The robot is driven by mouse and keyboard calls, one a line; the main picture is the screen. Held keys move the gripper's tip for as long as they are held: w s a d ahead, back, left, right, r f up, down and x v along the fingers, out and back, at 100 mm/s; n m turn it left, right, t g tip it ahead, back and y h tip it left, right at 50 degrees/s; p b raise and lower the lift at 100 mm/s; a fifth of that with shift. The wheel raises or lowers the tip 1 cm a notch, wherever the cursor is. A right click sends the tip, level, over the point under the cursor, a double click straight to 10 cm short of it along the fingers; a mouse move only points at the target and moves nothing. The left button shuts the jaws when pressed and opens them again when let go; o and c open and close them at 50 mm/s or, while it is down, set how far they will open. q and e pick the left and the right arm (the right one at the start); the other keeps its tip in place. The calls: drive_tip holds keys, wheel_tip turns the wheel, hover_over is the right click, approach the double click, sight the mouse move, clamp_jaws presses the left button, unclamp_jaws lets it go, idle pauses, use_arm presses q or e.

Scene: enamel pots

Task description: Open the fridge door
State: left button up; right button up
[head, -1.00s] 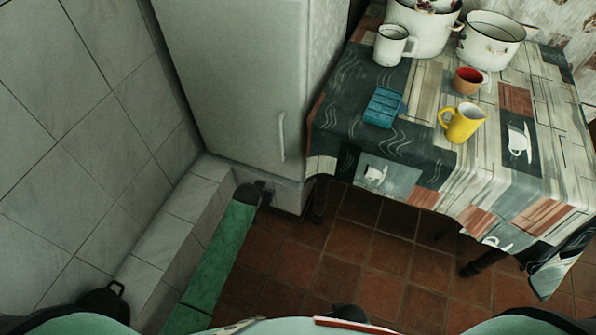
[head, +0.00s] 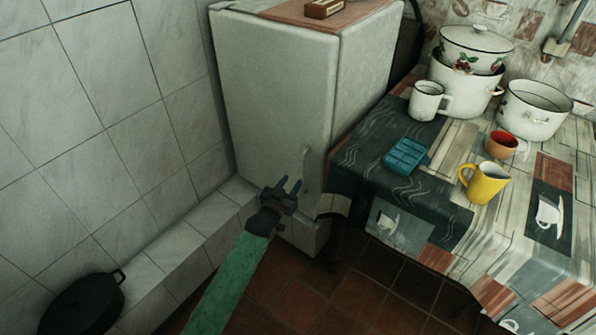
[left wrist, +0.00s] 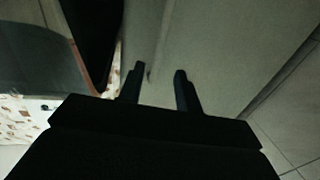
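The fridge (head: 280,70) is a pale upright cabinet by the tiled wall, and its door (head: 265,115) is shut. A slim vertical handle (head: 305,168) is on the door's right side, near the bottom. My left gripper (head: 288,182) is in front of the lower door, just left of the handle, open and empty. In the left wrist view the two dark fingers (left wrist: 160,75) stand apart before the pale door surface (left wrist: 225,45). A small dark mark near the left finger may be the handle; contact cannot be told. My right gripper is out of view.
A cloth-covered table (head: 400,165) stands right of the fridge, with a blue tray (head: 406,154), a yellow jug (head: 486,184), mugs and enamel pots. A tiled ledge (head: 200,240) runs along the left wall, with a dark pan (head: 85,305) near it. Brown floor is free in front.

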sight(302, 167)
use_arm(q)
drive_tip(key=shift+x, duration=3.9)
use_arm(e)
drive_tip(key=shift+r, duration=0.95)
use_arm(q)
drive_tip(key=shift+s+d+r, duration=0.1)
drive_tip(key=shift+r, duration=0.05)
drive_tip(key=shift+c, duration=0.4)
clamp_jaws()
